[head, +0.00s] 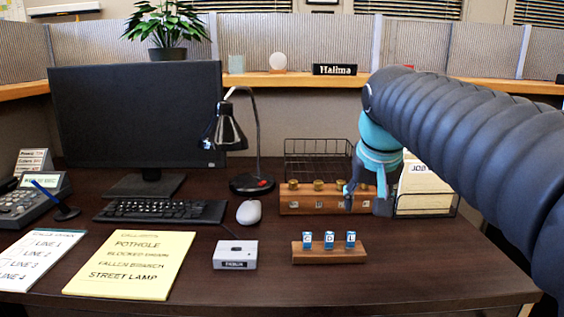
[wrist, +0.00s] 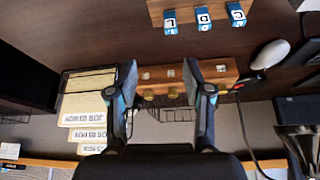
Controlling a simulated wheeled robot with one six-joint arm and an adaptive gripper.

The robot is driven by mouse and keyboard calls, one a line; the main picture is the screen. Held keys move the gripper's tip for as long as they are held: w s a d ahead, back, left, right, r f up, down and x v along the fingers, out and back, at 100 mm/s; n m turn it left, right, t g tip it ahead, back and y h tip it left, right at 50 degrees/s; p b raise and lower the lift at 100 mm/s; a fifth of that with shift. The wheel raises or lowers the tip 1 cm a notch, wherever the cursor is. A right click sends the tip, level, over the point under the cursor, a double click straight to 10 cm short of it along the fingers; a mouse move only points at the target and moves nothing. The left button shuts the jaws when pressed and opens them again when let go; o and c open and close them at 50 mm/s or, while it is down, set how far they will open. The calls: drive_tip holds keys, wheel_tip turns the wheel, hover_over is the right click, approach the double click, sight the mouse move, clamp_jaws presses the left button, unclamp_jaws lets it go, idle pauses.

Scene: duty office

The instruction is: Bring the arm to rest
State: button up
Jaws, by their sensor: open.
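My gripper (head: 366,203) hangs from my arm above the desk (head: 400,285), its fingers pointing down. Its two fingers also show in the wrist view (wrist: 160,78), spread apart with nothing held between them. In the head view it is in front of the right end of a long wooden block (head: 300,204) with brass knobs on top. A smaller wooden stand (head: 330,254) with three blue lettered tags (head: 329,241) is nearer the front, below and left of the fingers. The gripper hides part of the long block's right end.
A desk lamp (head: 229,130), monitor (head: 140,115), keyboard (head: 160,211), mouse (head: 249,212) and small grey box (head: 236,256) are left. A wire tray with papers (head: 424,185) stands right, beside the gripper. A black wire basket (head: 318,150) is behind. The desk's right front is clear.

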drive_tip(key=shift+n, duration=0.4)
drive_tip(key=s+f, duration=0.2)
drive_tip(key=s, duration=0.1)
drive_tip(key=s+f, duration=0.2)
drive_tip(key=s, duration=0.1)
drive_tip(key=s+f, duration=0.3)
drive_tip(key=shift+s+d, duration=0.15)
drive_tip(key=s+f, duration=0.9)
drive_tip(key=f, duration=0.1)
drive_tip(key=shift+f+n+t+y, duration=0.3)
drive_tip(key=shift+f+n, duration=0.05)
drive_tip(key=shift+n, duration=0.05)
